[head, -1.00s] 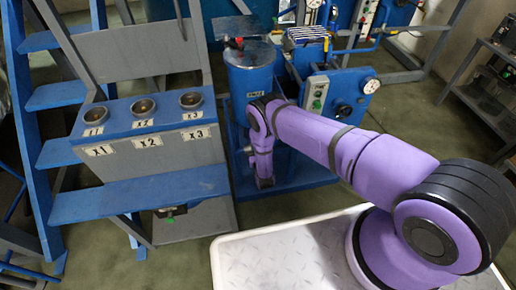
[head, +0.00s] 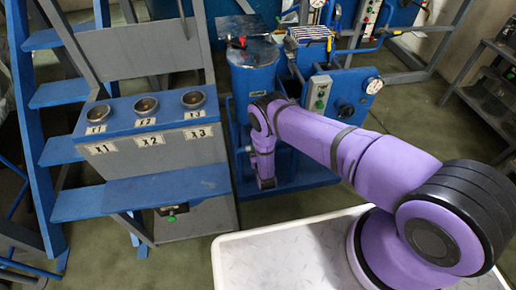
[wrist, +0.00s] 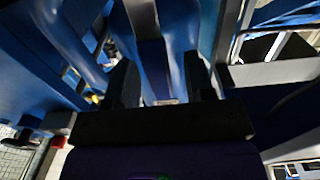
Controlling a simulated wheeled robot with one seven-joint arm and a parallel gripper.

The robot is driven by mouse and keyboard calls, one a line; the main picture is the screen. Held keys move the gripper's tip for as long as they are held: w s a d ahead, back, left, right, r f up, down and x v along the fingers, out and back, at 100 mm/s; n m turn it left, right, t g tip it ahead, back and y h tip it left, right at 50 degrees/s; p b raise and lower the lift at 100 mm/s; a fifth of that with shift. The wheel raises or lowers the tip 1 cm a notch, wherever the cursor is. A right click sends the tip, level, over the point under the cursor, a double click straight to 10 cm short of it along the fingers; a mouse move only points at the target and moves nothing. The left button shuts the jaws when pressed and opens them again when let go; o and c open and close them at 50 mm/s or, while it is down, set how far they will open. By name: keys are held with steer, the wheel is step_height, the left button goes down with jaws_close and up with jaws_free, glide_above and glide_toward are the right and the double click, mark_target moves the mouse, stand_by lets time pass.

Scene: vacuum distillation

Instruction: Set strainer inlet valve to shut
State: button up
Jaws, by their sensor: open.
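I cannot tell which fitting is the strainer inlet valve; no valve label is readable. My arm reaches down in front of the vessel, and its end is low by the blue base. My gripper (wrist: 162,82) is open in the wrist view. A grey bar (wrist: 143,18) and blue surfaces show beyond and between its dark fingers. I cannot tell whether the fingers touch anything. The fingertips are not clear in the head view.
A blue and grey stand (head: 145,121) with three metal cups is left of my arm, beside blue steps (head: 60,95). A control box (head: 319,93) and a gauge (head: 373,86) are to the right. In the wrist view, a red part (wrist: 57,141) is at lower left.

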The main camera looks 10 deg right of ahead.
steer(key=s, duration=1)
steer(key=shift+s, duration=0.15)
